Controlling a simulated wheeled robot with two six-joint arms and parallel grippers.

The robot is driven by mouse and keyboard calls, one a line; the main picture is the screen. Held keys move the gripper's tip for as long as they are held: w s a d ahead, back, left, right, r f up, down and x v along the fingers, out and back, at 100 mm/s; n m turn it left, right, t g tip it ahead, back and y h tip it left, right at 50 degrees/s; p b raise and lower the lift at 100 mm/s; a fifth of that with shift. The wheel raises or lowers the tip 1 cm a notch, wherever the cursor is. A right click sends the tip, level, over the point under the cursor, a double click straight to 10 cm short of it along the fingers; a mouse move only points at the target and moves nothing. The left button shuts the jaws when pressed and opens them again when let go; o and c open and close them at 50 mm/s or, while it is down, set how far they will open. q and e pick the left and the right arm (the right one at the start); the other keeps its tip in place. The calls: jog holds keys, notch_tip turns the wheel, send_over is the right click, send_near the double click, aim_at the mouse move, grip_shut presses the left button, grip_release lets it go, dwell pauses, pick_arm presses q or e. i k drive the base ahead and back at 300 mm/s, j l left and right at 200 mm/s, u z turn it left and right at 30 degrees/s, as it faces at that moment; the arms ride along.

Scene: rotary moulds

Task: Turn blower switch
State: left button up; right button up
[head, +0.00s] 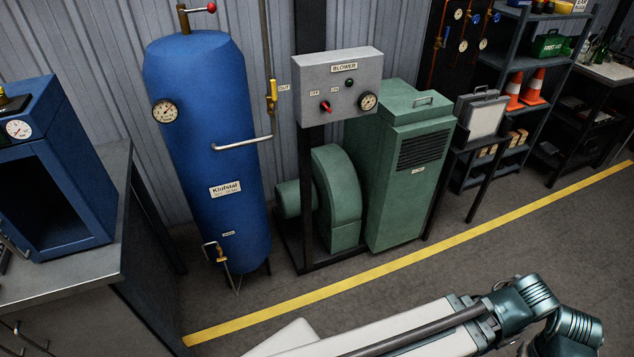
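The grey blower control box (312,78) is mounted on a dark post in the middle of the head view, with a "BLOWER" label on top. The red blower switch (325,106) is on its front, at the lower left, below small labels that seem to read OFF and ON. I cannot tell which label the switch points at. A dark green lamp (349,83) and a round gauge (368,101) are to its right. One of my arms crosses the bottom, well short of the box. Neither gripper shows.
A blue tank (215,150) with a pipe stands left of the box. A green blower (338,195) and a green cabinet (405,170) stand below and right. A blue oven (60,190) sits on a bench at left. The floor around the yellow line (430,245) is clear.

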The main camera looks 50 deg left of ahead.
aim_at(325, 105)
jog(key=j+u, duration=0.1)
jog(key=u, duration=1.4)
jog(key=i+l, duration=0.05)
